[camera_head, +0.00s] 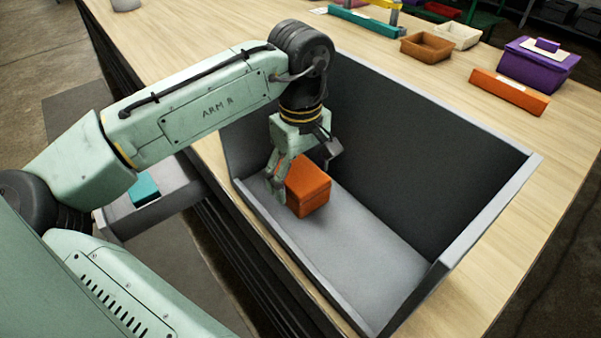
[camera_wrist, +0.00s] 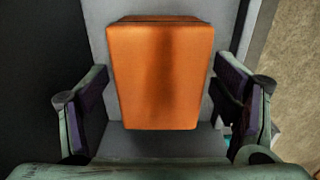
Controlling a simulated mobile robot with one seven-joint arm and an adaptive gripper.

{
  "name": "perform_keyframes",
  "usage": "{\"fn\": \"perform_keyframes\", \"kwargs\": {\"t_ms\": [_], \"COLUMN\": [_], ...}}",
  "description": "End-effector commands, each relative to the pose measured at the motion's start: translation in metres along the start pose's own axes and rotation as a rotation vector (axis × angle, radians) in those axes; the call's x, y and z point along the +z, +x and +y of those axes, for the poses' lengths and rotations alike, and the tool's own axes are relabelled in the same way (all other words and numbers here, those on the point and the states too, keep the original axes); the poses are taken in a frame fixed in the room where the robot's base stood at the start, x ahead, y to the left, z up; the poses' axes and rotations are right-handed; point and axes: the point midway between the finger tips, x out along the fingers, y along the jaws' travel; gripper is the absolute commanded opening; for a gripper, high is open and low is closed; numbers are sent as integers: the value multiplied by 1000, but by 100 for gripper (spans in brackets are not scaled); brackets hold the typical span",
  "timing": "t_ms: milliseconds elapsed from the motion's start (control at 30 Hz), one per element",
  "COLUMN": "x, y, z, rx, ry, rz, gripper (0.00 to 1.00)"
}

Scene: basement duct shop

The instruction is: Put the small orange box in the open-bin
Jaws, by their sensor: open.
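The small orange box (camera_head: 309,187) is inside the grey open-bin (camera_head: 375,238), near its left end. In the head view it appears to rest on the bin floor. My gripper (camera_head: 304,182) is down inside the bin, with its fingers spread on either side of the box. In the wrist view the orange box (camera_wrist: 160,75) lies between the two open fingers of my gripper (camera_wrist: 166,105), with gaps visible on both sides. The underside of the box is hidden.
The bin's tall dark back wall (camera_head: 420,125) and its side walls stand close around my gripper. On the wooden bench (camera_head: 375,55) behind are a purple box (camera_head: 537,66), a long orange box (camera_head: 508,91) and an orange-brown tray (camera_head: 426,47). The bin's right part is empty.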

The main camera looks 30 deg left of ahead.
Motion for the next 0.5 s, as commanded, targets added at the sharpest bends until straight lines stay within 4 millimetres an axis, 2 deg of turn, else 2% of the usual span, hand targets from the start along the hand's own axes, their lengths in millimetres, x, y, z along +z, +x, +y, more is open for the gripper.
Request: {"fn": "perform_keyframes", "kwargs": {"t_ms": [300,400,500], "x": [0,0,-1], "y": [-3,-11,-28], "z": [0,0,1], "rx": [0,1,2], "ry": [-1,-1,-2], "rz": [1,1,2], "gripper": [82,82,82]}}
